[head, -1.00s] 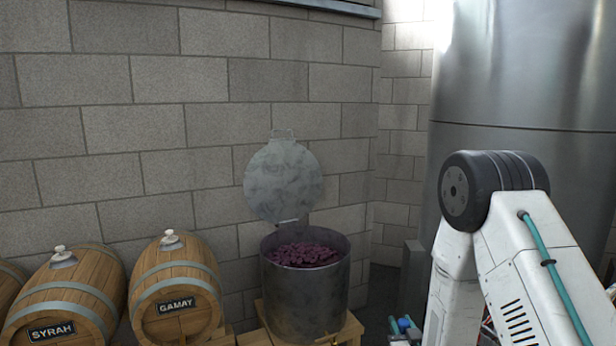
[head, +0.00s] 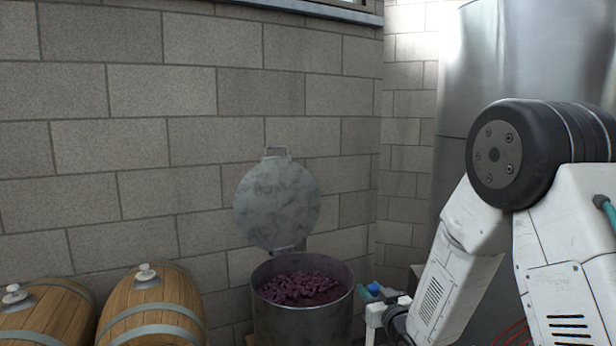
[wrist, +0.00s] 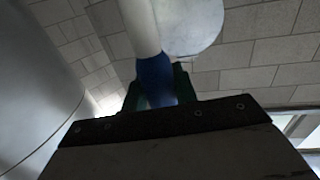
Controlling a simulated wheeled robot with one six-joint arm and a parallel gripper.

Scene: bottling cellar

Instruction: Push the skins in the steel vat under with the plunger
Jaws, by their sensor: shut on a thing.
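The steel vat (head: 300,327) stands at the bottom middle of the head view. Its round lid (head: 277,205) is tipped up against the wall. Dark purple skins (head: 303,288) fill it to a little below the rim, with a lumpy top. My gripper (wrist: 158,84) is shut on the blue grip of the plunger (wrist: 154,72), whose pale shaft runs upward in the wrist view. In the head view, the blue part (head: 374,289) shows just right of the vat, apart from the skins. The plunger's far end is not clearly visible.
Two wooden barrels (head: 152,300) lie left of the vat, the farther one cut off at the left. A block wall (head: 150,150) stands close behind. A large steel tank (head: 465,60) rises at the right behind my arm. The space above the vat is open.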

